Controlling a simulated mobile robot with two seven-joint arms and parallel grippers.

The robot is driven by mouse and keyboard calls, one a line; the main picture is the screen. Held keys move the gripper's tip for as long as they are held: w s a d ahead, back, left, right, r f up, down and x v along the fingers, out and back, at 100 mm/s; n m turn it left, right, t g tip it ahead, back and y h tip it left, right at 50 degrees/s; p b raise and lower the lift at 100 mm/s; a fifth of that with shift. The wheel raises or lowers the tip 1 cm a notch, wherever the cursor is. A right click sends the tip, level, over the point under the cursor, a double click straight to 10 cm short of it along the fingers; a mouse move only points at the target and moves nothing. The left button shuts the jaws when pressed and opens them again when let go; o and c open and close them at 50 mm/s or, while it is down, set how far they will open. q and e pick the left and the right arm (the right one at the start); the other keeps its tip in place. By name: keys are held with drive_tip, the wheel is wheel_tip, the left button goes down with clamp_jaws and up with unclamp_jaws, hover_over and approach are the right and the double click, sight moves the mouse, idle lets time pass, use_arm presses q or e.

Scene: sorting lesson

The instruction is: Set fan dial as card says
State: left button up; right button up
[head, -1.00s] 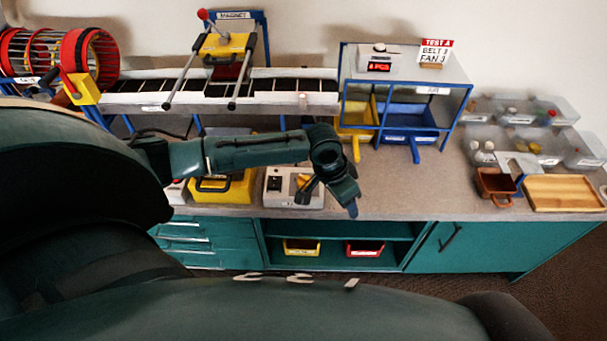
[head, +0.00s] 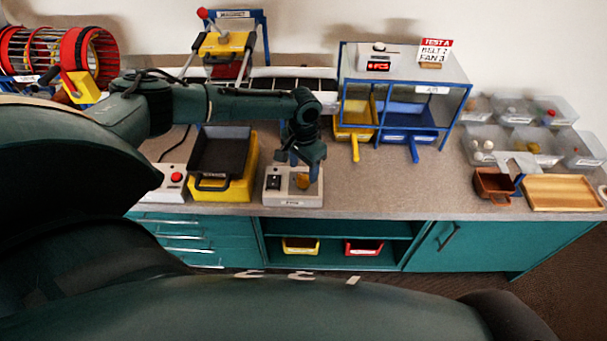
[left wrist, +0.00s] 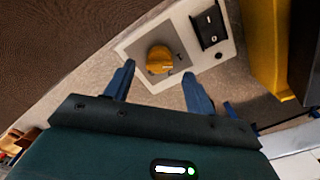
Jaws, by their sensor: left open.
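A pale control box (head: 279,198) stands near the counter's front edge, with a black switch and a yellow dial (head: 302,181). In the left wrist view the dial (left wrist: 160,60) is round and yellow, on a grey plate. My left gripper (head: 299,164) points down over the box. In the left wrist view its blue fingers are open, with the dial just beyond and between the tips; contact cannot be told. The card (head: 434,52) at the back right is headed TEST A, with a BELT line and what looks like FAN 3. My right gripper is not in view.
Left of the box are a yellow tray (head: 246,187) with a black bin and a red-button box (head: 160,186). A blue-framed stand (head: 344,100) with yellow and blue chutes is behind right.

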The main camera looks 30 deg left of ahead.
sight(303, 176)
use_arm(q)
drive_tip(key=shift+f, duration=1.8)
drive_tip(key=shift+c, duration=0.5)
drive_tip(key=c, duration=0.9)
drive_tip(key=shift+o, duration=0.2)
